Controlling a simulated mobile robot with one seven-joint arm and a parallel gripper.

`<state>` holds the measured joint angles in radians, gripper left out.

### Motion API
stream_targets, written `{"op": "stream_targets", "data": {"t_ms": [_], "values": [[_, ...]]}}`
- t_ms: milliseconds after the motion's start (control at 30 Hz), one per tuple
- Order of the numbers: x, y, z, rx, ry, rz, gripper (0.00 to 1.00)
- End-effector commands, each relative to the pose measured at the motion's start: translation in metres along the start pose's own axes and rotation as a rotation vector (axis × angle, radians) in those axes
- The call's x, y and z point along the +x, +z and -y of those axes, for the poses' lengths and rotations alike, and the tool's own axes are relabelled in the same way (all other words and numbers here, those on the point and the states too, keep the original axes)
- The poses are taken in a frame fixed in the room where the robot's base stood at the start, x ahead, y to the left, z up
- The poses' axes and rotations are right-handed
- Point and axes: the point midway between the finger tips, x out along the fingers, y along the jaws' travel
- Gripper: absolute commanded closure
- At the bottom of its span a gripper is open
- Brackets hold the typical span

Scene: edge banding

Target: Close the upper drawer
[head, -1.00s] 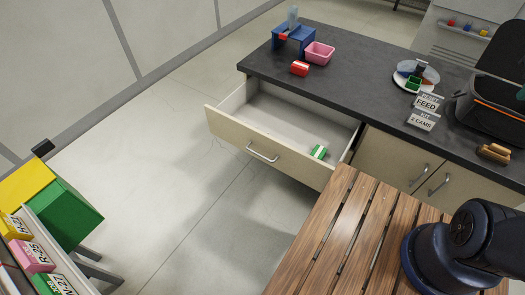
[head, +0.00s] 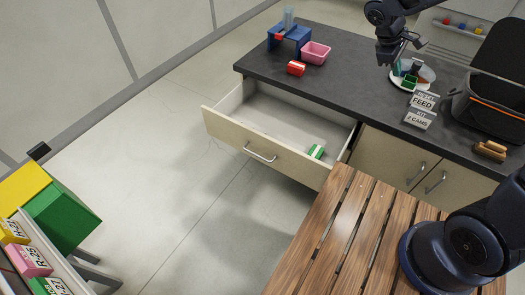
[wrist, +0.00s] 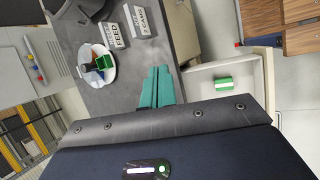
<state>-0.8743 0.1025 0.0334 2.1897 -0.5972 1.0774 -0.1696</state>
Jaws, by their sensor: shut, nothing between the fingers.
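The upper drawer (head: 255,145) is pulled out from the dark-topped counter in the head view, with its silver handle (head: 260,152) on the cream front. A small green-and-white box (head: 316,152) lies inside near the drawer's right end. The drawer's light interior also shows in the wrist view (wrist: 203,92), with the green box (wrist: 223,84) in it. My gripper (head: 397,69) is over the counter, near the plate and to the right of the drawer, apart from it. Its teal fingers (wrist: 156,88) are together and empty in the wrist view.
On the counter (head: 340,85) are a blue stand (head: 289,38), pink bin (head: 315,52), red box (head: 296,68), white plate (head: 425,78), label signs (head: 423,101) and black bin (head: 485,105). A slatted wooden table (head: 335,235) stands near the drawer's right end. Floor before the drawer is clear.

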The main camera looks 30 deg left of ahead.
Motion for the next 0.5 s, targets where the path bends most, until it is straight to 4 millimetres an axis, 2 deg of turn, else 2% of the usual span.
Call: {"op": "stream_targets", "data": {"t_ms": [33, 267, 500], "values": [[0.0, -0.021, 0.01, -0.061, 0.021, 0.01, 1.0], [-0.001, -0.107, 0.055, -0.319, 0.136, 0.051, 1.0], [0.0, -0.191, 0.125, -0.583, 0.272, 0.089, 1.0]]}}
